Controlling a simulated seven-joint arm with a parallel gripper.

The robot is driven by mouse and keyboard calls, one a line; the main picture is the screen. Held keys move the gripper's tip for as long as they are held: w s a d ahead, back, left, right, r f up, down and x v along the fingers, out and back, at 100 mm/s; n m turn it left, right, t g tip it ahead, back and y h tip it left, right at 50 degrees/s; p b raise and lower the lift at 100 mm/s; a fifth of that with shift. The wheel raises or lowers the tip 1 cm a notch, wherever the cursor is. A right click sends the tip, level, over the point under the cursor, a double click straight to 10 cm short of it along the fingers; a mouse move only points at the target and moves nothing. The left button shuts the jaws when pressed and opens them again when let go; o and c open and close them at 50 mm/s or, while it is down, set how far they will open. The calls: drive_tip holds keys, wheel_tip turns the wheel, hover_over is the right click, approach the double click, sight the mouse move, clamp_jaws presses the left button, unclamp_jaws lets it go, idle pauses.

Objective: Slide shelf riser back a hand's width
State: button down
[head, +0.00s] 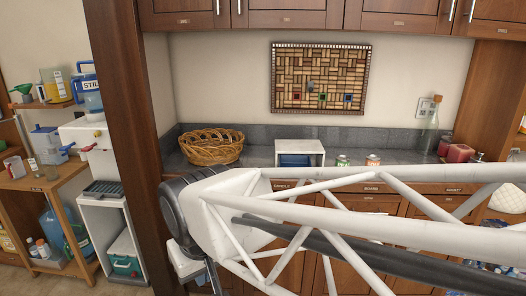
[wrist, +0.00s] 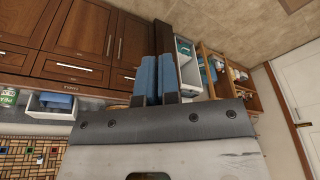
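The shelf riser (head: 318,148) is a small white open-fronted stand on the grey counter below the cork wall board. A blue bin (head: 295,160) sits under its top. My white arm crosses in front and hides part of the counter in the head view. The wrist view is upside down; the riser (wrist: 34,103) shows there at the far left with the blue bin (wrist: 56,100) in it. My gripper (wrist: 157,62) has two blue-padded fingers side by side with almost no space between them. It holds nothing and is well apart from the riser.
A wicker basket (head: 212,148) stands left of the riser. Two small cans (head: 343,161) (head: 373,161) stand right of it, then red jars (head: 459,153) and a bottle (head: 429,138). A dark wooden post (head: 124,100) and a water dispenser (head: 88,135) are further left.

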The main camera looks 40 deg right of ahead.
drive_tip(key=w+d+r+m+t+h, duration=0.1)
drive_tip(key=w+d+r+m+t, duration=0.2)
drive_tip(key=w+d+m, duration=2.3)
drive_tip(key=s+d+f+m+h, duration=0.1)
drive_tip(key=d+m, duration=0.8)
drive_tip(key=d, duration=1.2)
drive_tip(key=s+d+f+m+h, duration=0.2)
drive_tip(key=d+m, duration=0.7)
drive_tip(key=d, duration=1.2)
wheel_tip(320, 180, down, 3)
drive_tip(key=shift+s+d+t+h, duration=0.2)
drive_tip(key=shift+d+t+h, duration=0.1)
drive_tip(key=shift+h, duration=0.9)
drive_tip(key=shift+w, duration=0.1)
